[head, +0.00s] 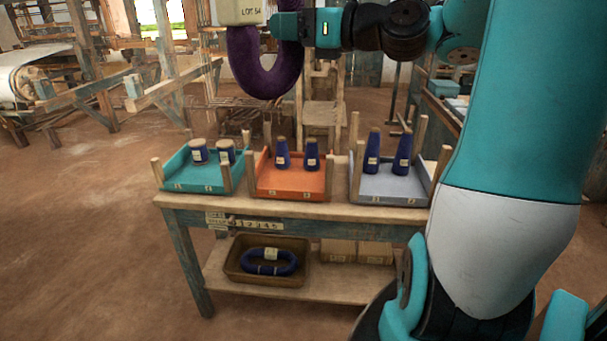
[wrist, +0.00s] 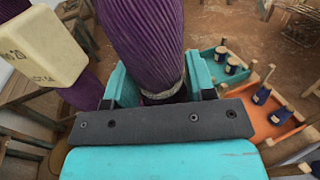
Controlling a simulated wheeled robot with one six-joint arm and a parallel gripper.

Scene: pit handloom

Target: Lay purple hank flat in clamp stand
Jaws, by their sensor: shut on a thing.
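The purple hank (head: 265,75) hangs in a U-shaped loop from my gripper (head: 288,24), high above the far side of the table in the head view. My gripper is shut on it. In the wrist view, the ribbed hank (wrist: 143,40) passes between the teal fingers of my gripper (wrist: 158,88). A cream tag (head: 241,11) marked with a lot number is at the hank's left arm; the tag also shows in the wrist view (wrist: 40,48). The top of the loop is out of the head frame. I cannot pick out the clamp stand in either view.
A table (head: 240,207) bears a teal tray (head: 180,186), an orange tray (head: 290,193) and a grey tray (head: 385,198), with corner posts and blue cones or spools. A brown bin (head: 236,268) with a blue hank (head: 270,264) sits on its lower shelf. Wooden loom frames stand behind left.

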